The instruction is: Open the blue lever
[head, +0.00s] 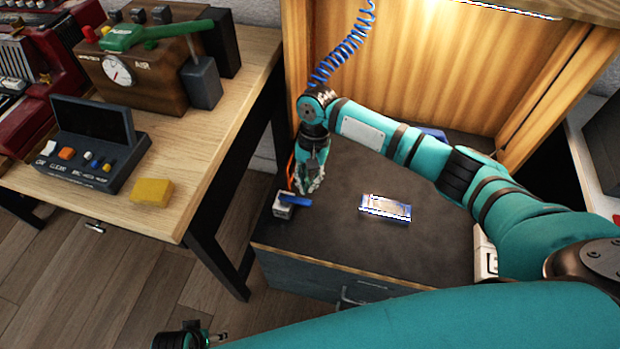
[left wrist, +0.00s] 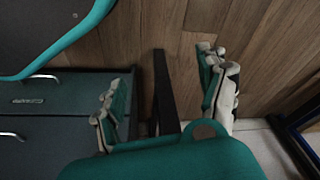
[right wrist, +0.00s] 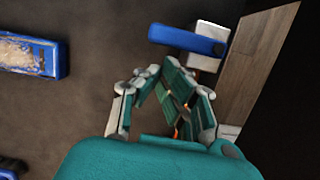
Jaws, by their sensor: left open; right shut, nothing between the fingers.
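The blue lever (head: 295,200) sits on a small pale block (head: 283,211) at the near-left corner of the dark cabinet top. In the right wrist view the lever (right wrist: 187,39) lies across the top of the picture, with one end on the pale block (right wrist: 209,46). My right gripper (head: 309,188) is shut and empty, just beyond the lever; in the right wrist view a small gap shows between its fingertips (right wrist: 160,70) and the lever. My left gripper (left wrist: 165,95) is open and empty, low over the floor beside the cabinet drawers.
A blue-edged packet (head: 385,208) lies on the dark cabinet top (head: 340,250). A coiled blue hose (head: 342,48) hangs behind my right wrist. The wooden table (head: 215,130) at left holds a button box (head: 95,150), a yellow block (head: 152,192) and a gauge unit (head: 130,75).

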